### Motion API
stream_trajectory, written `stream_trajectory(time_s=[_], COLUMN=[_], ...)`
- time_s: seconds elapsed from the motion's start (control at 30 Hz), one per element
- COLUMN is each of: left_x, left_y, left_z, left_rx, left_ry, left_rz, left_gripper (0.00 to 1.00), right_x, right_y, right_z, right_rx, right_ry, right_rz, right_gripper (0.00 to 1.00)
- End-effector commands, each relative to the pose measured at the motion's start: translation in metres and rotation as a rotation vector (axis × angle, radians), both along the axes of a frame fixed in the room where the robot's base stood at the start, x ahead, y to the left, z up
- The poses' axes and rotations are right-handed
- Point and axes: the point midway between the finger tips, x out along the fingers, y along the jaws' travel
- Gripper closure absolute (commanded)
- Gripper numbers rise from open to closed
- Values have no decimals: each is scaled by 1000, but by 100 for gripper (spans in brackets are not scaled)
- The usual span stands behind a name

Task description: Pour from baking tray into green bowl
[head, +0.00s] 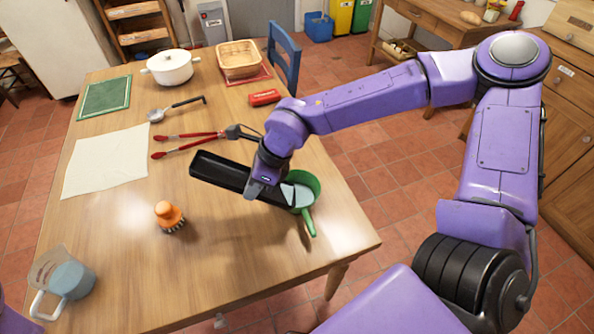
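The black baking tray (215,169) is long and narrow, and is tilted, with its right end at the green bowl (314,184). My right gripper (264,190) is at the tray's right part and appears shut on it; its fingertips are partly hidden by the wrist. The green bowl stands on the table near the right edge, partly hidden behind my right gripper and the tray. Something pale shows inside the bowl, and a green handle (308,223) sticks out toward the front. I cannot make out what the tray holds. My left gripper is not in view.
On the wooden table (215,255) are an orange brush (168,214), a measuring jug (68,281), red tongs (190,136), a ladle (176,108), a white pot (170,68), a basket (239,58) and a red box (264,97). The front middle is clear.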

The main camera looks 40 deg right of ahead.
Motion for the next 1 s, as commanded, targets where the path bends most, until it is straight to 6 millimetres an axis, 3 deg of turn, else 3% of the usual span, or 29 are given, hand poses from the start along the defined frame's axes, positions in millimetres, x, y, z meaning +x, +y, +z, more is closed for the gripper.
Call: stream_trajectory(time_s=[1.0], left_x=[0], left_y=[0], left_z=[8], left_rx=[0], left_ry=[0], left_rz=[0], left_gripper=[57], right_x=[-1], right_y=[-13], right_z=[15], right_rx=[124], right_ry=[-13], right_rz=[-2], right_gripper=[100])
